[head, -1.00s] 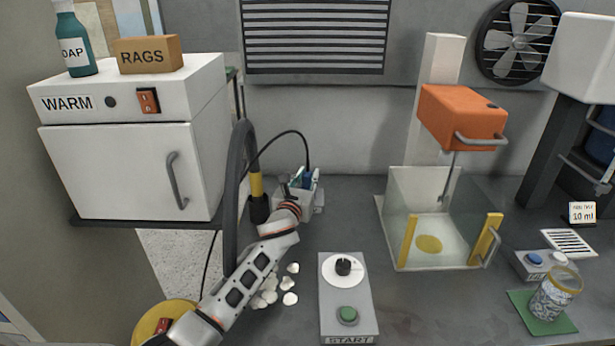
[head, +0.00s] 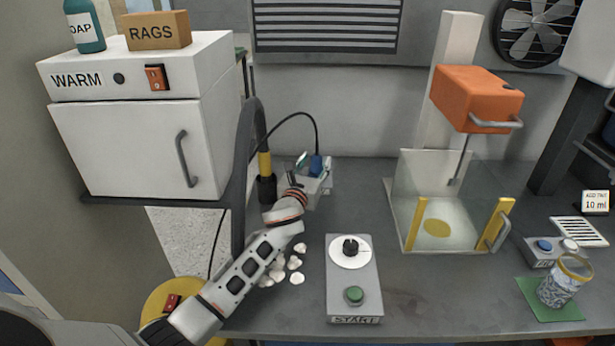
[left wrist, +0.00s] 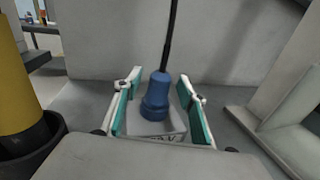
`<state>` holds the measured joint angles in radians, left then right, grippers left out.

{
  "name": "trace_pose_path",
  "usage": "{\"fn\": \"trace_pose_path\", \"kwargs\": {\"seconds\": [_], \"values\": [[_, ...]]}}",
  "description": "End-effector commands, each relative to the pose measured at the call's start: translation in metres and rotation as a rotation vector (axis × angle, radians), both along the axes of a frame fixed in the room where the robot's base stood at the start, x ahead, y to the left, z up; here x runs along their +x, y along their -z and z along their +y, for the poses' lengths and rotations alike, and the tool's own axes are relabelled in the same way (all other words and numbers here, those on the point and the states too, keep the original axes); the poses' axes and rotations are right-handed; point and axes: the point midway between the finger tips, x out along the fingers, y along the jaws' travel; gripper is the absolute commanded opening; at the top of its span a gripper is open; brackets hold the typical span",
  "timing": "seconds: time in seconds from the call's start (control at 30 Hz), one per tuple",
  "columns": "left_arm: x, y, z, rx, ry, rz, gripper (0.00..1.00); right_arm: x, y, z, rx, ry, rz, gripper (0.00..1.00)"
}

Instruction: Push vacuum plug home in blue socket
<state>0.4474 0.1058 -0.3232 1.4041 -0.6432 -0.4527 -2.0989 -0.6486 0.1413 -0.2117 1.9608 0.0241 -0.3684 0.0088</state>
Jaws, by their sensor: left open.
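The blue plug (head: 316,165) with its black cable stands upright on top of a light grey socket box (head: 318,188) at the back of the bench. In the left wrist view the blue plug (left wrist: 157,96) stands between my left gripper's teal-padded fingers, with a gap on each side. My left gripper (head: 308,168) is open around the plug. The box also shows below the plug in the left wrist view (left wrist: 150,127), its lettering mostly hidden. I cannot tell how deep the plug sits. My right gripper is not in view.
A yellow-and-black hose nozzle (head: 266,178) stands close left of the gripper. White shells (head: 284,268) lie beside my forearm. A control box (head: 353,280) with dial and green button is in front. A clear-walled tank under an orange press head (head: 477,98) stands right.

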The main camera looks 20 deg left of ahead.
Motion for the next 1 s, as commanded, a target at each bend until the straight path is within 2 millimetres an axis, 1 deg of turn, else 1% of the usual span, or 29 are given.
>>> {"fn": "trace_pose_path", "kwargs": {"seconds": [0.03, 0.3, 0.5, 0.7, 1.0], "values": [[-0.009, 0.001, -0.001, 0.001, 0.003, 0.001, 0.41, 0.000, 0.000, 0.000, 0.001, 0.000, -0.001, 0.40], [-0.060, 0.001, -0.002, 0.001, 0.003, 0.001, 0.41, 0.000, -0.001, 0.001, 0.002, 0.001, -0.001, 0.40], [-0.089, 0.001, -0.002, 0.001, 0.002, 0.002, 0.41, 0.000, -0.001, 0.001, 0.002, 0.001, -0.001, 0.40], [-0.101, 0.000, -0.003, 0.000, 0.002, 0.001, 0.41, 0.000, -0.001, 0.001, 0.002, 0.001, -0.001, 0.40], [-0.101, 0.000, -0.003, 0.000, 0.002, 0.001, 0.41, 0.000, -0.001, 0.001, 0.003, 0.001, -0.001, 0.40]]}}
